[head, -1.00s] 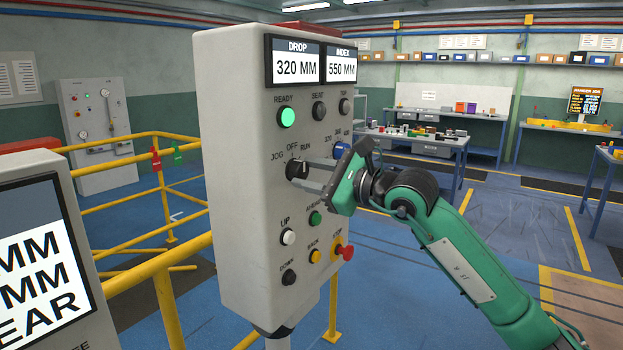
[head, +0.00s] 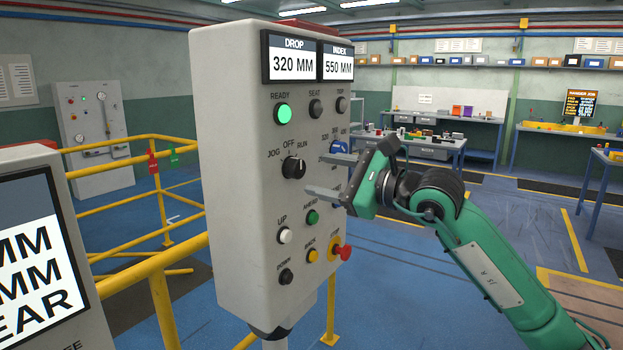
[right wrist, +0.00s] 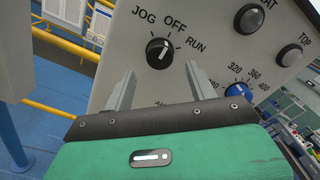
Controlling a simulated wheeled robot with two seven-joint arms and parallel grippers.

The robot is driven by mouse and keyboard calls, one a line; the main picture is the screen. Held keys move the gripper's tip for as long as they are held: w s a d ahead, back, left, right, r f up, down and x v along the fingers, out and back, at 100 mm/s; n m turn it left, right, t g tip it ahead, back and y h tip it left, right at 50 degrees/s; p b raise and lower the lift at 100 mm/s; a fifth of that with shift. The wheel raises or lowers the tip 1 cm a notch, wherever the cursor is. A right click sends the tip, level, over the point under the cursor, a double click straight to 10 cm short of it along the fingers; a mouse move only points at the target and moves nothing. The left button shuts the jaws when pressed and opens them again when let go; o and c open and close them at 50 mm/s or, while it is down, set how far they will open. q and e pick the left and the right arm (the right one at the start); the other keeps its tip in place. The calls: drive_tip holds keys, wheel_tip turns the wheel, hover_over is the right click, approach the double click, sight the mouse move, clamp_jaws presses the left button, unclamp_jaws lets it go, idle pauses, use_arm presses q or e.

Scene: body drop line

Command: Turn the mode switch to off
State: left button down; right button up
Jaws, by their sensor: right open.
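The mode switch (head: 293,167) is a round black knob with a white pointer mark, on the front of the grey control box, under the labels JOG, OFF and RUN. In the right wrist view the knob (right wrist: 159,53) shows whole, and its white mark appears to point up toward OFF. My right gripper (head: 320,174) is open and empty, to the right of the knob and apart from it. In the right wrist view its two fingers (right wrist: 160,74) stand apart below the knob. My left gripper is not in view.
A blue selector knob (head: 338,147) is close to the upper finger. A green AHEAD button (head: 312,217) and a red mushroom stop button (head: 344,252) lie below the gripper. A yellow railing (head: 150,270) stands left of the box.

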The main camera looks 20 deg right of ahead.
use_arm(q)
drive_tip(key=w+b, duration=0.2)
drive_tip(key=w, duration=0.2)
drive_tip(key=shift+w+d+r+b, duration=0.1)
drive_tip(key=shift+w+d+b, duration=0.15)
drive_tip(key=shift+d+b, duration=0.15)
use_arm(e)
drive_tip(key=v, duration=0.9)
drive_tip(key=shift+s+d, duration=0.2)
drive_tip(key=shift+s, duration=0.05)
